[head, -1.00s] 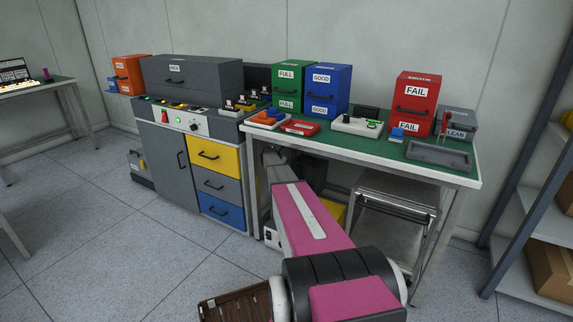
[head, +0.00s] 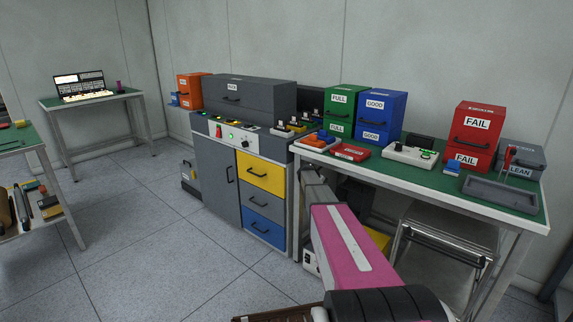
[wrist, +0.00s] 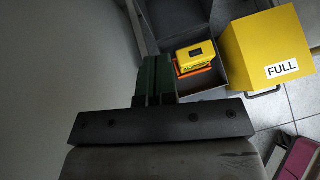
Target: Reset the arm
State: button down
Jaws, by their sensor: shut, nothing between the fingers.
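My gripper (wrist: 155,62) shows in the wrist view as two dark green fingers closed together above a wide black bar. It holds nothing. My pink arm (head: 342,245) reaches from the lower edge of the head view toward the space beneath the green bench (head: 405,172). My gripper cannot be made out in the head view. In the wrist view, an open grey bin (wrist: 205,88) lies just right of the fingers, with a yellow device (wrist: 195,56) and an orange item in it. A yellow box marked FULL (wrist: 262,45) is beside the bin, apart from the fingers.
A grey cabinet (head: 217,180) with yellow, grey and blue drawers stands left of the bench. Green, blue and red boxes stand on the bench. A metal stool (head: 440,255) is under its right side. Open floor (head: 140,225) lies left, between the cabinet and other tables.

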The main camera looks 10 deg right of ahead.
jog(key=s+a+m+g+y, duration=0.1)
jog(key=s+a+m+y, duration=0.2)
jog(key=s+a+m, duration=0.4)
jog(key=s+a+m+g+y, duration=0.2)
jog(key=s+a+m, duration=0.6)
jog(key=s, duration=1.6)
jog(key=s+a+m+g+y, duration=0.2)
jog(key=s+a+m+y, duration=0.2)
jog(key=s+a+m, duration=0.4)
jog(key=s+a, duration=0.4)
jog(key=s, duration=0.3)
jog(key=shift+s+a+f, duration=0.2)
jog(key=shift+a+f, duration=0.15)
jog(key=shift+f, duration=0.05)
